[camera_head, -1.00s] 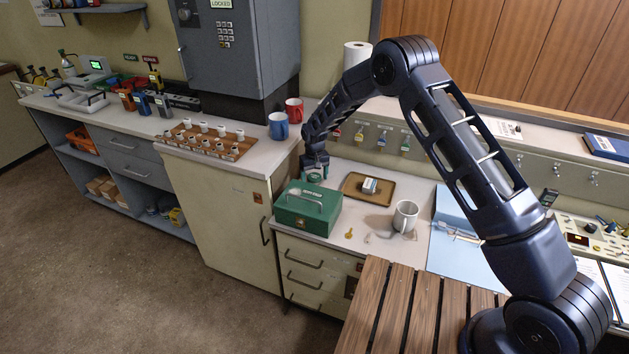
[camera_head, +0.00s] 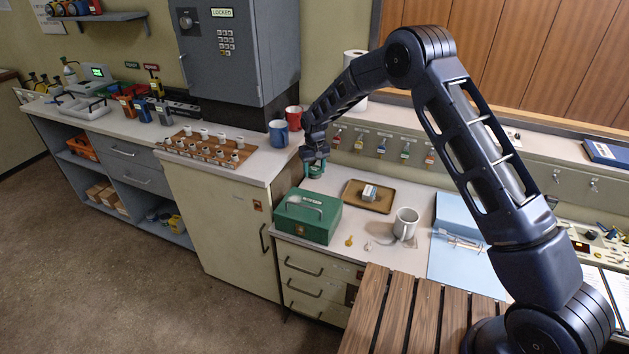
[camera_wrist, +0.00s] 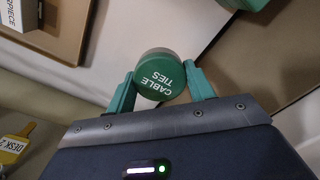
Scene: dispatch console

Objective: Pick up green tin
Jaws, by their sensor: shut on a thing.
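The green tin (camera_wrist: 160,79) is round, with "CABLE TIES" printed on its lid. In the wrist view it sits between the two green fingers of my gripper (camera_wrist: 160,86), which are shut on it. In the head view my gripper (camera_head: 315,170) is above the back left of the desk, behind the green cash box, and the tin (camera_head: 315,171) shows small and partly hidden at the fingertips. The tin appears held a little above the desk top.
A green cash box (camera_head: 307,218) with a handle stands just in front. A brown tray (camera_head: 352,199) holding a small box is to the right. Blue and red mugs stand on the higher counter at left.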

